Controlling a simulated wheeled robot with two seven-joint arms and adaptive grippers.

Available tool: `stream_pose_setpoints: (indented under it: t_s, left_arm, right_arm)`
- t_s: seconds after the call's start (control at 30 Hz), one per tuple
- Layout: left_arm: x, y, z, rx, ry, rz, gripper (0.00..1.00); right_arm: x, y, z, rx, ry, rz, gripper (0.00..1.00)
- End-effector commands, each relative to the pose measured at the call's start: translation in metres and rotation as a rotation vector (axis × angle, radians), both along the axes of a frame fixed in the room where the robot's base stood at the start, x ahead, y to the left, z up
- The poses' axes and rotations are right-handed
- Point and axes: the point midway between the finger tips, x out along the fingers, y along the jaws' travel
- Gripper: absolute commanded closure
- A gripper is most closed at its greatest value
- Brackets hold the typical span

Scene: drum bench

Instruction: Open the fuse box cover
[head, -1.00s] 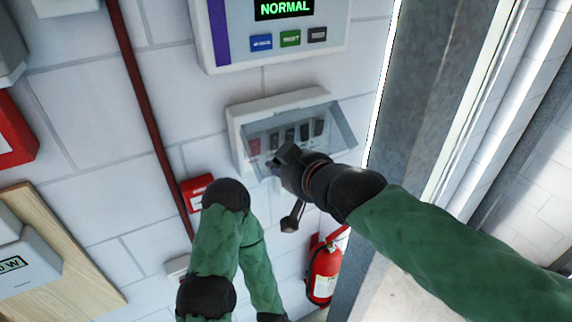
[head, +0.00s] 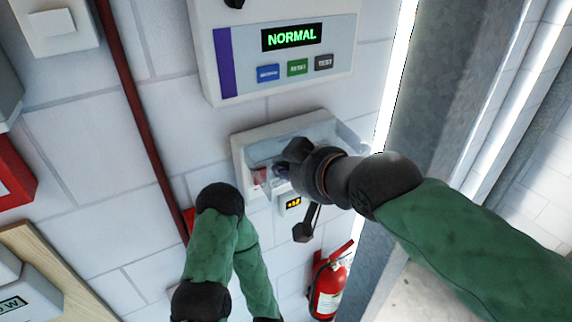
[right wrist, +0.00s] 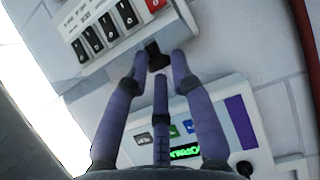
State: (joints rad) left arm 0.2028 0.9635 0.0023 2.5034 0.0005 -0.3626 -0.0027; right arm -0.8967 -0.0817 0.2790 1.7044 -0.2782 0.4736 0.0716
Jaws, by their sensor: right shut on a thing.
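The fuse box (head: 240,160) is a pale case on the wall below the panel reading NORMAL. Its clear cover (head: 352,138) stands tilted out from the case. My right gripper (head: 284,166) is in front of the box and hides part of the cover and most of the switches. In the right wrist view its fingers (right wrist: 158,68) are closed around a small dark tab (right wrist: 154,52) at the box edge. Black switches (right wrist: 98,36) and a red one (right wrist: 154,4) show beside it. My left arm hangs at the lower middle; its gripper is out of frame.
The control panel (head: 225,88) is on the wall just above the fuse box. A small amber display (head: 291,203) sits below it. A red extinguisher (head: 328,290) hangs lower right. A grey metal column (head: 420,100) stands close on the right.

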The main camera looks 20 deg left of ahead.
Motion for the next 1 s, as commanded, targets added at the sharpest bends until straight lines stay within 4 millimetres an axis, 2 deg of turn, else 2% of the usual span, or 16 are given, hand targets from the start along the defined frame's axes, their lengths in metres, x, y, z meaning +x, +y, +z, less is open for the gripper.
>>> stream_pose_setpoints:
  t_s: [0.53, 0.57, 0.63, 1.0]
  left_arm:
    - [-0.0003, -0.0002, 0.0036, 0.000, 0.001, 0.000, 0.60]
    - [-0.0003, -0.0002, 0.0036, 0.000, 0.001, 0.000, 0.60]
    - [-0.0004, -0.0002, 0.0037, 0.000, 0.001, 0.000, 0.60]
    - [-0.0002, -0.0001, 0.0040, 0.000, 0.000, 0.000, 0.60]
  right_arm:
    - [0.0005, 0.0006, -0.0111, -0.033, 0.025, 0.005, 1.00]
    - [0.0004, 0.0005, -0.0113, -0.033, 0.025, 0.005, 0.73]
    - [0.0002, 0.0006, -0.0116, -0.033, 0.027, 0.005, 0.53]
    - [-0.0003, -0.0002, -0.0067, -0.027, 0.022, 0.004, 0.53]
